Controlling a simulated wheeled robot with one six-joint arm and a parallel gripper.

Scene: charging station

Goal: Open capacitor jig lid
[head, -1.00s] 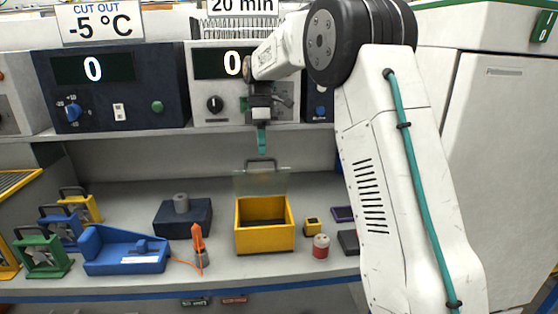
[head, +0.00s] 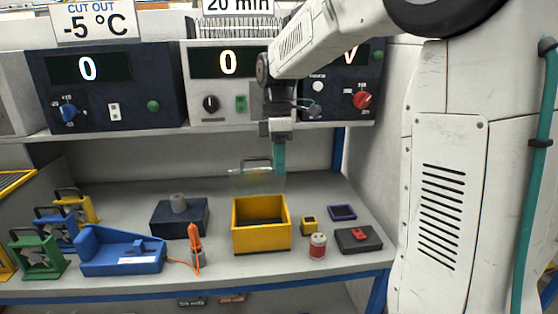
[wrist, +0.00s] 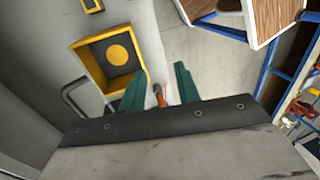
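The yellow box (head: 262,240), open at the top, stands on the bench and looks like the capacitor jig. Its clear lid (head: 245,181) stands raised, about upright, at the box's rear edge, with a dark handle (head: 256,161) on top. In the wrist view the box (wrist: 81,56) shows a dark inside with a yellow disc, and the handle (wrist: 70,95) is at left. My gripper (head: 279,170) hangs fingers down by the lid's right side; contact cannot be told. In the wrist view its teal fingers (wrist: 160,84) are apart, with nothing seen held.
A blue fixture (head: 122,254), an orange tool (head: 194,245), a dark block (head: 180,217), a red-and-white can (head: 317,246) and a black device (head: 358,240) surround the box. The shelf with instruments (head: 229,88) is above and behind.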

